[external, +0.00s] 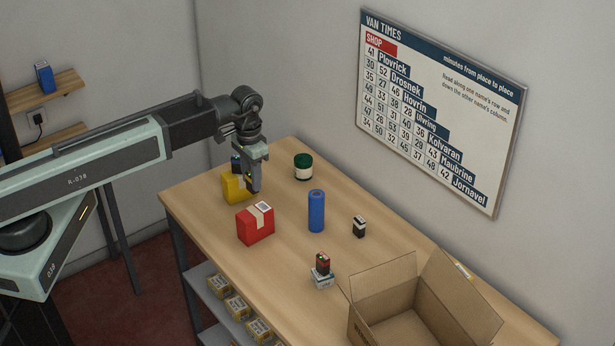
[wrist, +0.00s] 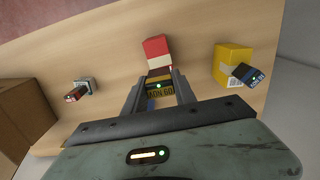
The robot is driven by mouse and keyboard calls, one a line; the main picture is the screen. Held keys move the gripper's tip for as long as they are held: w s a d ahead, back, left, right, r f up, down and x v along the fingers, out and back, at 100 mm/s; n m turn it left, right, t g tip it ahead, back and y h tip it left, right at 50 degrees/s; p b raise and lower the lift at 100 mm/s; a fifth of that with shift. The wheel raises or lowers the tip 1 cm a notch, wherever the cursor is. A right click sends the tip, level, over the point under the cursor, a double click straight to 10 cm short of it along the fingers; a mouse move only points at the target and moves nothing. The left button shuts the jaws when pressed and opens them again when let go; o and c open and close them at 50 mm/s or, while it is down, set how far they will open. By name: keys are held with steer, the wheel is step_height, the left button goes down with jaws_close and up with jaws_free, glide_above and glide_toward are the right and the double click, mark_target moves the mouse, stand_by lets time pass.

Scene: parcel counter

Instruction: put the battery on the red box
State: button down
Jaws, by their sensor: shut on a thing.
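My gripper (external: 253,186) is shut on a dark battery with a yellow label and a small green light (wrist: 161,91); it shows between the fingers in the wrist view. In the external view the fingers mostly hide it. The red box (external: 255,226) stands on the counter with tape and a white label on top. My gripper is above the counter, behind the red box and beside the yellow box, apart from the red box. In the wrist view the red box (wrist: 156,46) is just beyond the fingertips, its top clear.
The yellow box (external: 236,189) bears another dark blue pack (wrist: 248,74). A green-lidded jar (external: 303,167), blue cylinder (external: 316,211) and small black item (external: 359,227) stand on the counter (external: 290,245). A red-and-black item (external: 323,262) sits on a white box (external: 322,280) near an open carton (external: 384,310).

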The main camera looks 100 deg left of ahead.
step_height(320, 180, down, 8)
steer(key=b, duration=0.6)
steer(key=shift+r, duration=0.4)
steer(key=shift+f, duration=0.2)
steer(key=c, duration=1)
jaws_free()
step_height(320, 180, up, 13)
steer(key=p, duration=1.2)
steer(key=shift+f, duration=0.3)
